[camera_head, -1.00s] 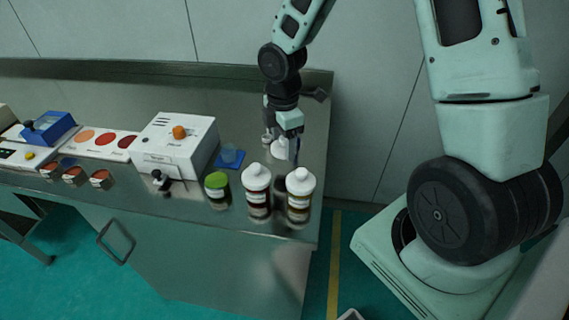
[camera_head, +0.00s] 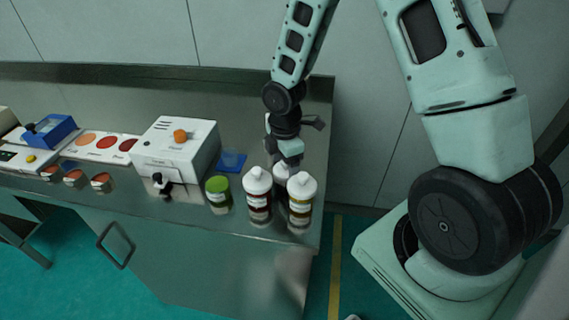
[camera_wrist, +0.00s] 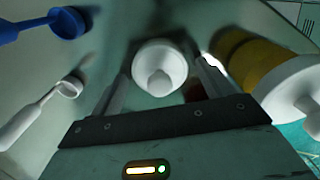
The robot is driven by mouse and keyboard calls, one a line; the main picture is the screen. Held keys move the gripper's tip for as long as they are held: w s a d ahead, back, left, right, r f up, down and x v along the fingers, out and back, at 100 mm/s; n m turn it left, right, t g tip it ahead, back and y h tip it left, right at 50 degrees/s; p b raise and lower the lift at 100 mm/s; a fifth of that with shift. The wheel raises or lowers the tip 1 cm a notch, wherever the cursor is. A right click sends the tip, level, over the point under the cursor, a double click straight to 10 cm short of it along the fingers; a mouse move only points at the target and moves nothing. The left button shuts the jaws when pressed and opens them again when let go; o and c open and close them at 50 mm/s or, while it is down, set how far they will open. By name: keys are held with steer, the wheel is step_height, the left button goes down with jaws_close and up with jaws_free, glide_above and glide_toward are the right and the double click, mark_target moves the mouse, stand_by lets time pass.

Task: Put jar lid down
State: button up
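A white cap-like piece with a blunt nub (camera_wrist: 160,68) lies between my fingers in the wrist view; I take it to be the jar lid. In the head view, a white top (camera_head: 284,171) shows under my gripper (camera_head: 288,160), behind and between two white-capped bottles. What lies under it is hidden there. In the wrist view my gripper (camera_wrist: 162,68) has its fingers apart, one on each side, with narrow gaps. Contact is not clear. A jar with a green lid (camera_head: 217,185) stands upright to the left.
The red-labelled bottle (camera_head: 258,198) and the yellow-labelled bottle (camera_head: 300,200) stand close in front of my gripper. A white machine (camera_head: 175,148) and a blue pad (camera_head: 232,160) are to the left. Bare steel tabletop (camera_head: 240,115) lies behind.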

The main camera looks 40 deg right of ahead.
step_height(320, 180, up, 12)
steer(key=s+a+r+m, duration=0.3)
steer(key=s+a+m, duration=0.1)
steer(key=s+a, duration=0.5)
steer(key=s+a+r+m, duration=0.3)
steer(key=s+a, duration=0.6)
steer(key=s, duration=0.4)
steer(key=shift+a+r+m+y, duration=0.15)
steer(key=shift+r+m+y, duration=0.2)
steer(key=shift+m, duration=0.45)
steer(key=shift+w, duration=0.1)
